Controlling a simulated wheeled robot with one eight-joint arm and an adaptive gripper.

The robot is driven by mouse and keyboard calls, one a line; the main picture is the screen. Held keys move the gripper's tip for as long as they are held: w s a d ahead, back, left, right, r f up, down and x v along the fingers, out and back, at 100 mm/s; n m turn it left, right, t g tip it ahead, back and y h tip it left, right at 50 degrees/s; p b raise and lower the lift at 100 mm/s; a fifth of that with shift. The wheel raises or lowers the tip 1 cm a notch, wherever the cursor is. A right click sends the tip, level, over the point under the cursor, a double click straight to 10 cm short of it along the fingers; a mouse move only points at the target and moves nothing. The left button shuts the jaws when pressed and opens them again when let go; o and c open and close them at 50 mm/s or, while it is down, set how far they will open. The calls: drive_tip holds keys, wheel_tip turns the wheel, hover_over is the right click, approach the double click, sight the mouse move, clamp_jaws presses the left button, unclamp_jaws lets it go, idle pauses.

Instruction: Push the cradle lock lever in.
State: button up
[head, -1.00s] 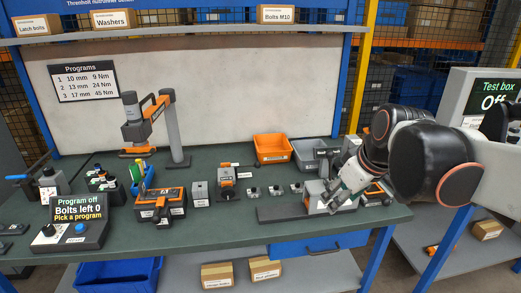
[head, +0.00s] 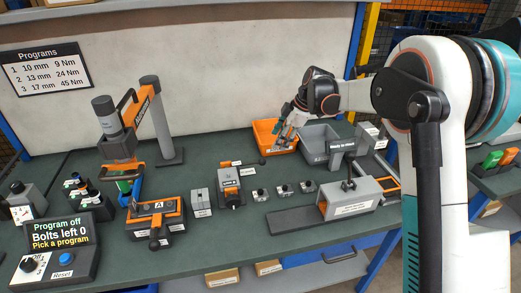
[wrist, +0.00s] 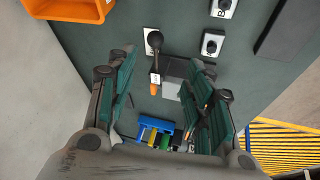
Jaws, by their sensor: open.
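The cradle is a small grey and orange block (head: 228,186) on the bench, also in the wrist view (wrist: 173,80). A lever with a round black knob (wrist: 155,40) stands out beside it, with an orange part near its base; this looks like the lock lever. In the head view its dark knob (head: 262,161) shows small, behind and right of the cradle. My gripper (head: 286,142) is above the bench in front of the orange bin. In the wrist view my gripper (wrist: 160,65) is open and empty, with the lever below between the fingers, apart from them.
An orange bin (head: 265,128) and a grey bin (head: 311,135) stand at the back. Several small knob boxes (head: 283,190) sit right of the cradle. A grey checking block (head: 352,197) stands farther right. A tool on a column (head: 165,130) and a blue rack (wrist: 155,128) are left.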

sight(263, 159)
drive_tip(key=b+x, duration=0.1)
drive_tip(key=x, duration=0.4)
drive_tip(key=b+x, duration=0.2)
drive_tip(key=x, duration=0.3)
drive_tip(key=b+x, duration=0.1)
drive_tip(key=x, duration=0.3)
drive_tip(key=shift+w+a+f, duration=0.25)
drive_tip(key=shift+w+a, duration=0.1)
drive_tip(key=shift+w, duration=0.15)
clamp_jaws()
